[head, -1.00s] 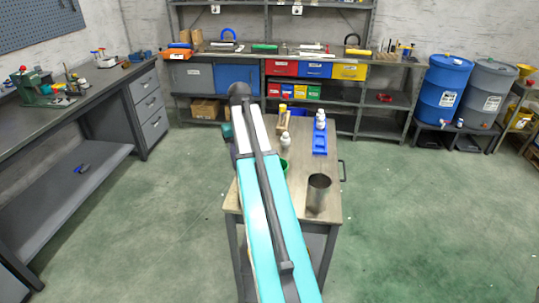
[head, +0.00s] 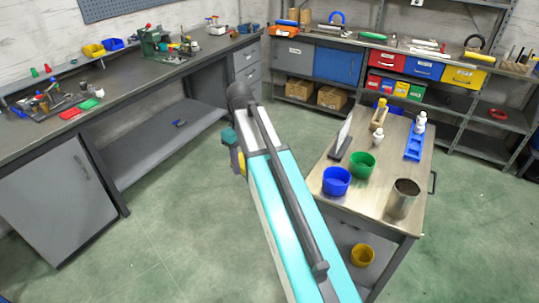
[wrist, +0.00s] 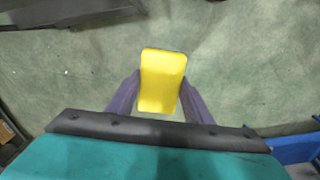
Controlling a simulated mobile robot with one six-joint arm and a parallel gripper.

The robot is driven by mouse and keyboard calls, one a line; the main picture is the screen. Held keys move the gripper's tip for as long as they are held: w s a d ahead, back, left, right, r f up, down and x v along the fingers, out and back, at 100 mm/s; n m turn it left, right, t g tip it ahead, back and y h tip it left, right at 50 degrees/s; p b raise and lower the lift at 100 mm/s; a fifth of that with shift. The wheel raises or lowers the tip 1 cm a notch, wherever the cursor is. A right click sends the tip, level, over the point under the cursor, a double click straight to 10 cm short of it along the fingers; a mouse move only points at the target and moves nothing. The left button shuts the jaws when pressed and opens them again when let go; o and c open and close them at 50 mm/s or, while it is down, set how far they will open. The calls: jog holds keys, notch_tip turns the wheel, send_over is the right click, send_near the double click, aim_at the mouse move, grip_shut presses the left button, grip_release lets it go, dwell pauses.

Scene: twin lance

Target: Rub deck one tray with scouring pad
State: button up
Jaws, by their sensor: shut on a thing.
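My gripper (wrist: 160,95) is shut on a yellow block, the scouring pad (wrist: 162,80), which sits between its two purple fingers over the green floor. In the head view a bit of the pad (head: 241,163) shows left of my arm; most of the gripper is hidden behind the arm there. A trolley (head: 372,198) with a wooden top stands to the right of the arm, apart from the pad. I cannot tell which surface is the deck one tray.
On the trolley are a blue bowl (head: 336,181), a green bowl (head: 362,165), a metal cup (head: 403,198) and a blue rack (head: 414,145). A yellow bowl (head: 362,255) is on its lower shelf. A workbench (head: 120,75) runs along the left. Open floor lies between.

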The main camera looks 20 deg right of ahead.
jog(key=a+n, duration=0.1)
jog(key=a, duration=0.5)
jog(key=shift+s+a+f+n, duration=0.15)
jog(key=shift+a+f+n, duration=0.1)
jog(key=shift+n, duration=0.15)
jog(key=shift+d, duration=0.1)
